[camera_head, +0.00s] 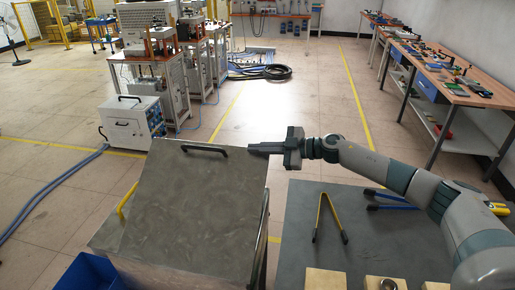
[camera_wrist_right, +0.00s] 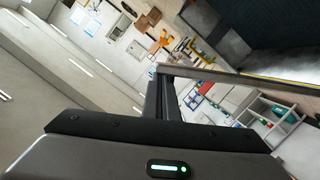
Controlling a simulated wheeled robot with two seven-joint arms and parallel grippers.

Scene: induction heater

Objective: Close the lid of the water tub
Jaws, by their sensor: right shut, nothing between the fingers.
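The water tub's grey metal lid (camera_head: 190,205) stands raised and tilted in the head view, with a black handle (camera_head: 205,149) near its top edge. The tub's top (camera_head: 108,236) shows beside it at the left, with a yellow handle (camera_head: 127,200). My right gripper (camera_head: 250,149) is shut and empty at the lid's upper right corner, its fingers pointing left toward the handle. I cannot tell whether they touch the lid. The shut fingers also show in the right wrist view (camera_wrist_right: 162,92). My left gripper is out of view.
A dark table (camera_head: 375,230) at the right holds yellow-handled tongs (camera_head: 328,217), blue-handled tools (camera_head: 390,203) and wooden blocks (camera_head: 325,279). A blue bin (camera_head: 88,272) is at the lower left.

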